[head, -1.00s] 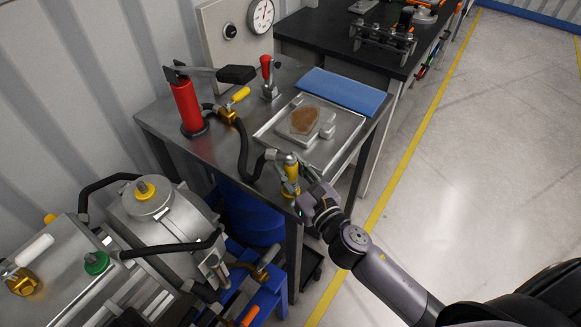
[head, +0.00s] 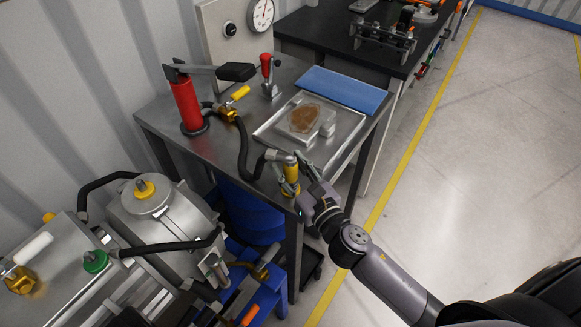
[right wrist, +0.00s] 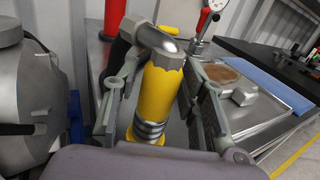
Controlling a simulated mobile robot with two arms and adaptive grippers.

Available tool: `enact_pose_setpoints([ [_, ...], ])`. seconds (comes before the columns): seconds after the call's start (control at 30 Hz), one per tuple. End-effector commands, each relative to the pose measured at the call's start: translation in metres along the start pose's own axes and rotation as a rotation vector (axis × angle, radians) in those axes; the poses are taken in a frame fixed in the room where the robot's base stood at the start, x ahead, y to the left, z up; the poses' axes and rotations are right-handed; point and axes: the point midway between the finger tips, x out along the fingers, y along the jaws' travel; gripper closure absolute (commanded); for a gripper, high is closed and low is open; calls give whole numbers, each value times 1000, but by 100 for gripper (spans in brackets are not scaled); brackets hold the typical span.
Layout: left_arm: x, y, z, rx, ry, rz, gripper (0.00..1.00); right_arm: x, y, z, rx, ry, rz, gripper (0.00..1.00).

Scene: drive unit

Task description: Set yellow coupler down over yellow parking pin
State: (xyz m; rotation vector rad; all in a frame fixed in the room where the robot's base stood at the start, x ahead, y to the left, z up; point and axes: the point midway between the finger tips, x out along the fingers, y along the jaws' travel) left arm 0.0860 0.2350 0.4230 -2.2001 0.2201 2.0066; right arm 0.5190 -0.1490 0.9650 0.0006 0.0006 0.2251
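The yellow coupler (head: 291,173) stands upright at the near right corner of the steel table. In the right wrist view, its yellow sleeve (right wrist: 160,95) has a silver elbow on top and silver rings below. A yellow edge (right wrist: 147,139) shows under the rings; it may be the parking pin's base, and the rest of the pin is hidden. My right gripper (head: 291,168) has its fingers on both sides of the coupler. The wrist view shows the gripper (right wrist: 155,95) open, with a clear gap at the left finger. My left gripper is not in view.
A black hose (head: 243,150) runs from the elbow to a brass fitting beside the red hand pump (head: 187,105). A steel tray (head: 340,140) with a brown-topped part lies behind the gripper. The drive unit (head: 165,225) stands at left. The floor at right is clear.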

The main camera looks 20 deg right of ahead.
Motion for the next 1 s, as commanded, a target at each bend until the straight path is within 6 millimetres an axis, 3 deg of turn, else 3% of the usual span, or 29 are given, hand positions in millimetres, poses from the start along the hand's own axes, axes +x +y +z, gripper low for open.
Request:
enact_pose_setpoints([
  [0.13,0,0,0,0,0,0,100,0,0,-1,0,1,0,50],
  [0.53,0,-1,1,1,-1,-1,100,-6,0,-2,0,4,-1,50],
  [1.0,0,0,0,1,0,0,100,-85,0,-2,6,5,-5,50],
])
